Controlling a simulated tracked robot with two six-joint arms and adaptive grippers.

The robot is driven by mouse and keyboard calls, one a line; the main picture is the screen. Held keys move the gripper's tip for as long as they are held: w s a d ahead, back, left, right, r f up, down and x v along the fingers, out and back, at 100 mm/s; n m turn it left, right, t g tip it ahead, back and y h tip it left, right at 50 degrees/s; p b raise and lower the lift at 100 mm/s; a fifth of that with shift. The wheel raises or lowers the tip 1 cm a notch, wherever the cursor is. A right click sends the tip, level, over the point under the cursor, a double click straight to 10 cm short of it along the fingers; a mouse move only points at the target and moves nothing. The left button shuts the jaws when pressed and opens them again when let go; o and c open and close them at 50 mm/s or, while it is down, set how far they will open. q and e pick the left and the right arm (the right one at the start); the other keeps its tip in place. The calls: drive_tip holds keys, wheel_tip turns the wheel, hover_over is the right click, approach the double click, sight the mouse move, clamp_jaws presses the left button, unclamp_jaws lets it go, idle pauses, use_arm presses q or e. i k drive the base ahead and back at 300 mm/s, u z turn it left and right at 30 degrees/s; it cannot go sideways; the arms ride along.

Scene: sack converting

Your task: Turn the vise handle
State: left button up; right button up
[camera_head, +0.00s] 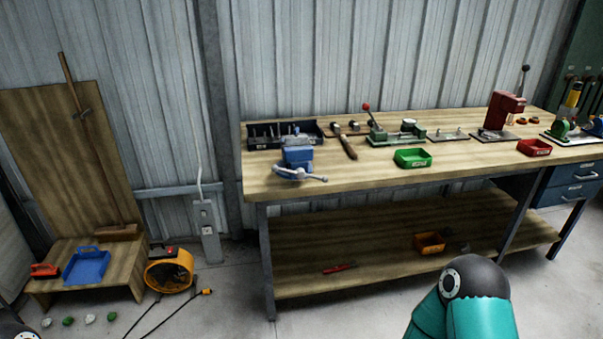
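A blue vise (298,153) is mounted at the left end of the wooden workbench (350,185), near its front edge. Its grey metal handle (312,177) sticks out at the front, lying roughly level across the vise's front, with a knob at its right end. A teal and dark part of my arm shows at the bottom right, well below and in front of the bench. A small dark piece of me shows at the bottom left corner. Neither of my grippers is in the picture, and nothing of mine touches the vise.
A black tray (262,143) stands behind the vise. A hammer-like tool (347,146), a green press (395,136) and a green bin (412,158) are to its right. An orange fan (168,271) with a cable stands on the floor left of the bench. Open floor lies in front.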

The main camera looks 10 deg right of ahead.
sight(300, 172)
drive_tip(key=i, duration=0.85)
drive_tip(key=u, duration=0.1)
drive_tip(key=k, duration=1.3)
drive_tip(key=u, duration=0.4)
drive_tip(key=i, duration=1.6)
drive_tip(key=z, duration=0.55)
